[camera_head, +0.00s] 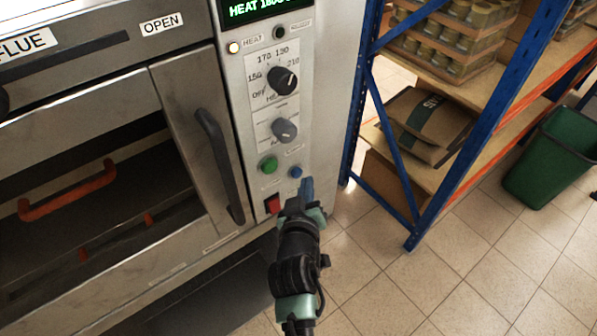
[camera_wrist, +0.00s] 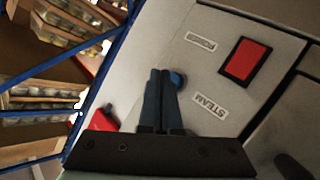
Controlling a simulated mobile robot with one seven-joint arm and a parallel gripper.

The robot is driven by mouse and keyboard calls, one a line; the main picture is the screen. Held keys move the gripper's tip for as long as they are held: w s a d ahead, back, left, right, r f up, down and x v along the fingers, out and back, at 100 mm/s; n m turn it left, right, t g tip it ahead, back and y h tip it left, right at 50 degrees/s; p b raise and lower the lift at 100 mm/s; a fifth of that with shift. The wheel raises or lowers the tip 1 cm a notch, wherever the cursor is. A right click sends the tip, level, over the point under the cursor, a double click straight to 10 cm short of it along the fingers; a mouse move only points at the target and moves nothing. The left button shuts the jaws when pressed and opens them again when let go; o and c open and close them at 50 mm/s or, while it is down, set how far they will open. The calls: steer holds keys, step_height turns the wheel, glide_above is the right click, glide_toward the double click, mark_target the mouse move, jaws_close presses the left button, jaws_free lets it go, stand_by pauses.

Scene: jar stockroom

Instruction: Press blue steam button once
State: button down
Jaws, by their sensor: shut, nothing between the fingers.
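The blue steam button (camera_head: 296,172) is a small round button low on the oven's control panel. It also shows in the wrist view (camera_wrist: 180,79), partly hidden behind my fingers, near a STEAM label (camera_wrist: 209,105). My gripper (camera_head: 307,181) is shut and empty, its blue fingers together. In the head view the fingertips are just below and right of the button. In the wrist view the fingertips (camera_wrist: 160,72) lie just left of it. I cannot tell whether they touch the button or the panel.
A green button (camera_head: 268,165) and a red switch (camera_head: 273,204) sit close by on the panel, with two knobs (camera_head: 283,80) (camera_head: 284,130) above. The oven door handle (camera_head: 219,165) is left. A blue-framed shelf (camera_head: 390,150) and a green bin (camera_head: 553,160) stand right.

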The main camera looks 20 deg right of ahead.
steer(key=s+p, duration=0.1)
steer(key=s+d+p, duration=0.1)
steer(key=s, duration=0.1)
steer(key=s+p, duration=0.1)
steer(key=shift+s+d, duration=0.35)
stand_by(0.8)
